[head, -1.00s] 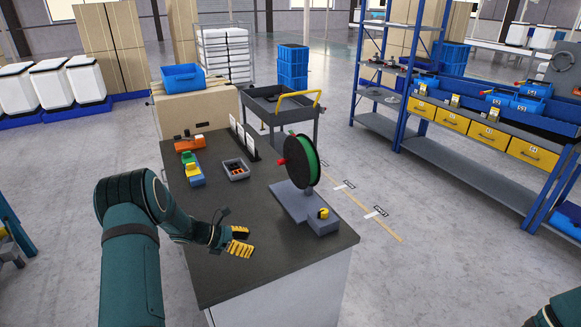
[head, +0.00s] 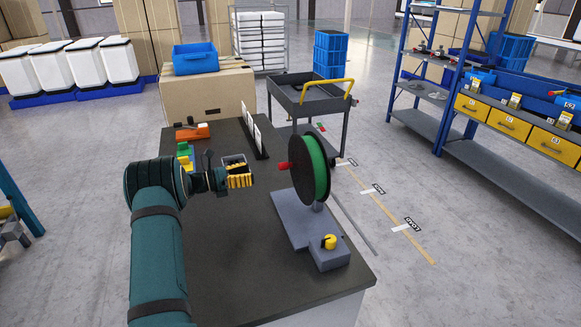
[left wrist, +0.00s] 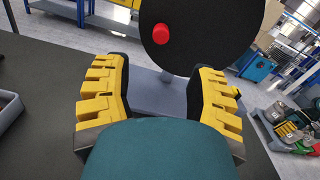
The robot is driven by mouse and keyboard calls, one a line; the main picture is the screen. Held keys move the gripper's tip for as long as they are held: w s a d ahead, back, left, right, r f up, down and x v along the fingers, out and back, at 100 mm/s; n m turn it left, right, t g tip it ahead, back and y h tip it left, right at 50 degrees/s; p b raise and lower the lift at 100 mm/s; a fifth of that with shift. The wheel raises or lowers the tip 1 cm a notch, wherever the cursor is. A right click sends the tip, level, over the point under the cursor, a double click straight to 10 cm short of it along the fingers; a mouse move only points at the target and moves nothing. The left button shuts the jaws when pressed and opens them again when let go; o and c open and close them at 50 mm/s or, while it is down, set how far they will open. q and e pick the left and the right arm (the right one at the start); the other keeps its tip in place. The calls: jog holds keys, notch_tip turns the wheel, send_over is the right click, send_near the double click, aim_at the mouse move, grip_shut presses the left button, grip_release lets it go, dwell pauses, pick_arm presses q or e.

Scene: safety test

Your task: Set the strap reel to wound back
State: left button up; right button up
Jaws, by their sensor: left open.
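The strap reel (head: 299,178) stands upright on a grey base plate (head: 294,220) at the right side of the dark bench. It has a black side disc, a green rim and a red knob (head: 282,165) on the side facing my left gripper. In the left wrist view, the black disc (left wrist: 190,50) and red knob (left wrist: 161,33) are ahead, beyond the fingertips. A yellow knob (head: 329,241) sits on a grey block at the base's near end. My left gripper (head: 241,175) is open and empty, left of the reel and apart from it. My right gripper is out of view.
A small grey tray (head: 233,160) and coloured blocks (head: 184,150) lie left and behind on the bench. White cards (head: 250,125) stand behind. A cart (head: 310,104) with a yellow handle is beyond the bench. The bench's near part is clear.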

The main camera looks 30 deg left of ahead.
aim_at(286, 166)
pick_arm(q)
jog(key=b+x, duration=0.1)
jog(key=x, duration=1.2)
jog(key=shift+s, duration=0.1)
grip_shut()
